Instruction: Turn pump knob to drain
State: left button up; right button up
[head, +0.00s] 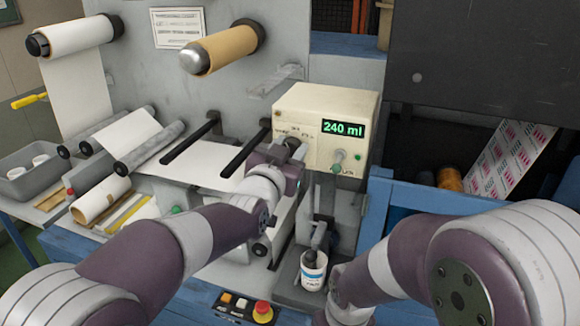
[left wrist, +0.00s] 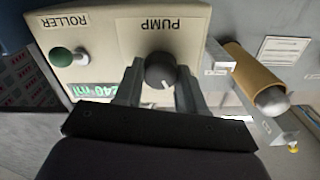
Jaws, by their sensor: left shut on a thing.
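The pump box (head: 310,107) is cream coloured, with a green display (head: 343,128) reading 240 ml. Its dark round pump knob (left wrist: 160,70) sits below the word PUMP, which appears upside down in the left wrist view. A pale pointer mark on the knob points down and slightly right in that view. My left gripper (left wrist: 158,82) is shut on the knob, one finger on each side. In the head view my left wrist hides most of the knob and its labels, so I cannot read the drain position.
Rollers, a brown core (head: 222,48) and a grey bin (head: 38,172) are to the left. A red button (head: 262,311) is at the front.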

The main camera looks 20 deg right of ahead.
pick_arm(q)
jog(key=shift+f+n+b, duration=0.3)
jog(key=shift+n+b, duration=0.6)
jog(key=shift+b, duration=0.1)
jog(key=shift+f+n+b, duration=0.25)
jog(key=shift+n+b, duration=0.65)
jog(key=shift+b, duration=0.05)
jog(key=o, duration=0.9)
jog(key=shift+o, duration=0.8)
jog(key=shift+r, duration=0.3)
